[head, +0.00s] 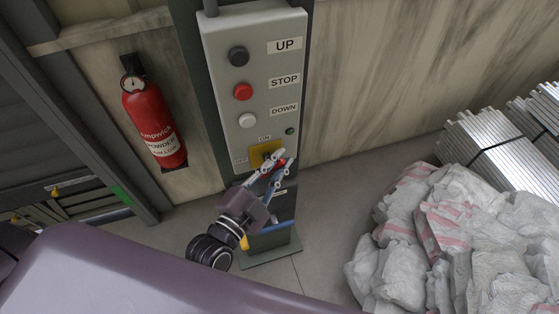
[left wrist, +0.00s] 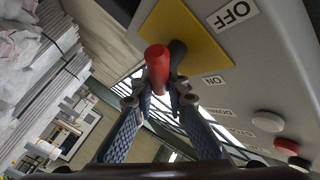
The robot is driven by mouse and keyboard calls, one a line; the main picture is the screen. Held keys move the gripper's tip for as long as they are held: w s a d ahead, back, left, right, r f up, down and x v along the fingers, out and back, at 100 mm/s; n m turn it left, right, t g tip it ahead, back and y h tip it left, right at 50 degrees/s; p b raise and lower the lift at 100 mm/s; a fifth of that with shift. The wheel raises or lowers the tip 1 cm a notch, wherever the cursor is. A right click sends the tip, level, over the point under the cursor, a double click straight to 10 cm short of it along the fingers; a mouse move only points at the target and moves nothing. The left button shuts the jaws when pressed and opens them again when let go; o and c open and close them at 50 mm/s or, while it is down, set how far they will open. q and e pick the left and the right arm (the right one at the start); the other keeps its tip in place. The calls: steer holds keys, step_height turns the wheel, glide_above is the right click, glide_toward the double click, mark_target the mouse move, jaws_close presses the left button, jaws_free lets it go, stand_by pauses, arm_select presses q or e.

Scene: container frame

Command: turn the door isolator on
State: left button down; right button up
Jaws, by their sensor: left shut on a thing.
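The door isolator is a red handle (head: 281,162) on a yellow plate (head: 256,150), low on a grey control panel (head: 220,100). An ON label (head: 264,138) is above the plate and an OFF label (head: 240,161) is to its left. In the left wrist view the red handle (left wrist: 158,62) stands out from the yellow plate (left wrist: 190,32). My left gripper (head: 272,162) is at the handle, its fingers (left wrist: 160,88) closed around it. The fingers partly hide the handle, so I cannot tell exactly where it points. My right gripper is not in view.
Black UP (head: 238,56), red STOP (head: 243,91) and white DOWN (head: 247,121) buttons are above the isolator, with a small green lamp (head: 290,131). A fire extinguisher (head: 154,120) hangs to the left. White sacks (head: 450,225) and metal stock (head: 490,150) fill the right.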

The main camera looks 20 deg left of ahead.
arm_select(q)
steer(key=shift+f+n+b, duration=0.15)
steer(key=shift+n+b, duration=0.15)
steer(key=shift+b, duration=0.45)
steer(key=n+t+y+b, duration=0.1)
steer(key=n+t+b, duration=0.1)
steer(key=b, duration=0.2)
steer(key=a+n+t+y+b, duration=0.1)
steer(key=n+t+b, duration=0.2)
steer(key=b, duration=0.1)
steer(key=s+n+t+b, duration=0.1)
steer(key=n+t+b, duration=0.1)
steer(key=b, duration=0.3)
steer(key=shift+a+r+n+y, duration=0.2)
steer(key=shift+r+n+y, duration=0.2)
steer(key=shift+n, duration=0.3)
steer(key=shift+s+a+r+n+t+y+b, duration=0.15)
steer(key=shift+n+t+y+b, duration=0.25)
steer(key=shift+n+y+b, duration=0.35)
steer(key=shift+w+a+r+n+t+y+b, duration=0.15)
steer(key=shift+n+t+y+b, duration=0.35)
steer(key=shift+n, duration=0.35)
steer(key=shift+s+d, duration=0.1)
steer(key=c, duration=2.2)
jaws_free()
